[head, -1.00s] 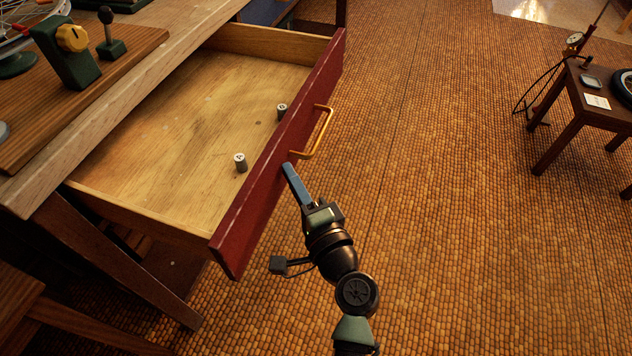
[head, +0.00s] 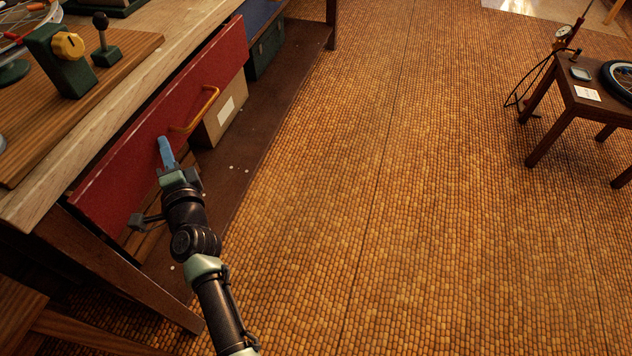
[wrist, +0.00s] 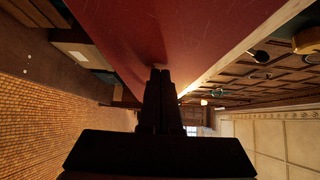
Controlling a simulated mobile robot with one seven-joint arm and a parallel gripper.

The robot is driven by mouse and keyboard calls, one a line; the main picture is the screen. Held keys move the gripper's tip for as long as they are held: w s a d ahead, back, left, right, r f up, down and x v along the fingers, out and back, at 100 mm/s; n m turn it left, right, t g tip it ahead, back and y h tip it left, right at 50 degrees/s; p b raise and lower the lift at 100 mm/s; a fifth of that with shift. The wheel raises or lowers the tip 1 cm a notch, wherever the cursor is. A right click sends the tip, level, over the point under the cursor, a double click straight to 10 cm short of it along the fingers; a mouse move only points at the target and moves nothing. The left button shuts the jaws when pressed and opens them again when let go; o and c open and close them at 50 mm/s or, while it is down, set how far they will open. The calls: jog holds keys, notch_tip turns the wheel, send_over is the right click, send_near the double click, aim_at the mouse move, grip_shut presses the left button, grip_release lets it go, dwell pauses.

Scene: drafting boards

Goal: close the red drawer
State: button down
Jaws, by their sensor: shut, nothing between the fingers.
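The red drawer front (head: 122,172) sits close under the bench top edge in the head view, and the inside of the drawer is hidden. Whether it is fully flush I cannot tell. Its brass bar handle (head: 207,108) is on the front, to the upper right of my gripper. My gripper (head: 163,143) is shut and empty, with its fingertips at the outer face of the front, seemingly touching it. In the wrist view the shut fingers (wrist: 160,73) point at the red front (wrist: 190,30), which fills the upper middle.
The wooden bench top (head: 110,100) carries a green clamp with a yellow knob (head: 68,45) and a black-knobbed lever (head: 104,38). A cardboard box (head: 222,108) stands on the low shelf below. A small table (head: 580,108) is at the right. The tiled floor between is clear.

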aim_at(148, 153)
jog(key=a, duration=0.2)
jog(key=w+a, duration=0.1)
jog(key=a, duration=0.1)
jog(key=shift+w, duration=0.15)
jog(key=shift+a+r, duration=0.15)
